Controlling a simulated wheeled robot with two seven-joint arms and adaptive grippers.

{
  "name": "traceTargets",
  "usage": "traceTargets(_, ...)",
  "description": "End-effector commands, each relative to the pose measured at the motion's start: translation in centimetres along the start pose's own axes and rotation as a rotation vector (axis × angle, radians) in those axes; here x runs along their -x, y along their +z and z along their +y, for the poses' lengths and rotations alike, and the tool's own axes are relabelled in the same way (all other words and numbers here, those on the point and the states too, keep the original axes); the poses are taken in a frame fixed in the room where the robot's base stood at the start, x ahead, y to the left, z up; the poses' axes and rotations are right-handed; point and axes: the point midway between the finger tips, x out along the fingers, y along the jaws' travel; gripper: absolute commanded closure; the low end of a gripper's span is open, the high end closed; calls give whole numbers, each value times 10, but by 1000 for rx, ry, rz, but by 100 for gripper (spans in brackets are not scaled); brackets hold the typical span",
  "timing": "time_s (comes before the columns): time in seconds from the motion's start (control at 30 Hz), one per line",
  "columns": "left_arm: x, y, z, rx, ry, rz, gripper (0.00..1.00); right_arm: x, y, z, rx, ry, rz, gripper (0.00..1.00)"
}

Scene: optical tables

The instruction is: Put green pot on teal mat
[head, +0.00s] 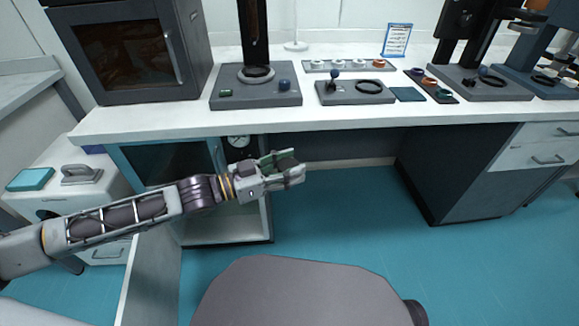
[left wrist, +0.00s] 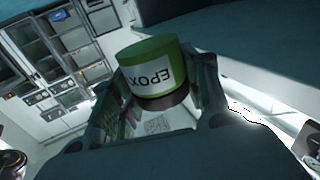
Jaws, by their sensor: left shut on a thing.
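My left gripper (head: 285,168) is in front of the white table's front edge, over the floor. It is shut on the green pot (left wrist: 150,60), which has a white label reading EPOX and a dark lower band. In the left wrist view the pot sits between the two fingers. In the head view the pot is hard to make out among the greenish finger parts. A small flat teal mat (head: 407,94) lies on the table, right of a grey base with a black ring. It is farther back and to the right of the gripper. My right gripper is not in view.
A grey instrument base (head: 255,92), a dark tray of small parts (head: 432,86) and microscope-like stands (head: 480,80) crowd the table. A dark oven (head: 130,50) stands at the left. A thicker teal block (head: 30,179) lies on a side cabinet.

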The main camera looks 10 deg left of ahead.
Motion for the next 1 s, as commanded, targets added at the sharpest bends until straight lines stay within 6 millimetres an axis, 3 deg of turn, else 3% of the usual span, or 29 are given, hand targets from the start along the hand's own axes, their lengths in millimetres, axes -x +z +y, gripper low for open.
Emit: traceTargets(1.0, -10, 5, 0, 1, 49, 7, 79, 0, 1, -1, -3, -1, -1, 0)
